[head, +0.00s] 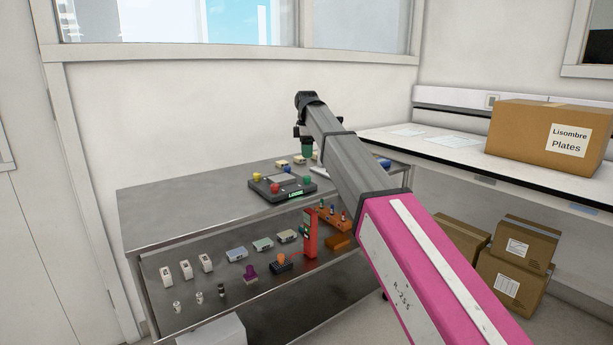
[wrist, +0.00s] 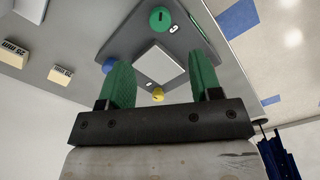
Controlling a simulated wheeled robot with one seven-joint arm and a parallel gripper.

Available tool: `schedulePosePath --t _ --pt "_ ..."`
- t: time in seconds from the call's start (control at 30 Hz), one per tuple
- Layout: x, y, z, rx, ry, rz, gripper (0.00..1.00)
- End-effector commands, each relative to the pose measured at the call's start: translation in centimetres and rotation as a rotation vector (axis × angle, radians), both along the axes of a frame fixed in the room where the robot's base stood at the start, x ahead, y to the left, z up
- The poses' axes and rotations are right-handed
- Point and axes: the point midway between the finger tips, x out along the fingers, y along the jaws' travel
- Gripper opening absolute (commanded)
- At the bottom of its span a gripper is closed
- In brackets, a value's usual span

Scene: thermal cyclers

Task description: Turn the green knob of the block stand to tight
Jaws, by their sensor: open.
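The block stand (head: 283,190) is a dark grey base on the top shelf of the metal cart, with coloured knobs at its corners. Its green knob (head: 307,181) is at the right corner in the head view. In the wrist view the stand (wrist: 181,45) shows a pale square block, the green knob (wrist: 160,18) near the top edge and a yellow knob (wrist: 157,93) nearer the gripper. My gripper (wrist: 162,70) is open and empty, its green fingers spread in front of the stand. In the head view my gripper (head: 305,148) is above and behind the stand, apart from the green knob.
Small labelled blocks (wrist: 60,75) lie beside the stand. The lower shelf (head: 190,325) holds a red upright device (head: 310,235) and several small parts. A cardboard box (head: 550,140) stands on the bench at right. The cart top (head: 185,210) left of the stand is clear.

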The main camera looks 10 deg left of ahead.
Motion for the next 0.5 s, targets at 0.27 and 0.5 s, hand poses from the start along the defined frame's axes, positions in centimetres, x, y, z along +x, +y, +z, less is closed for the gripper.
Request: schedulePosePath --t 0.27,0.5 --pt "-0.1 -0.2 -4.7 0.000 0.001 -0.003 0.58" --pt "-0.1 -0.1 -8.4 0.000 0.000 -0.003 0.58"
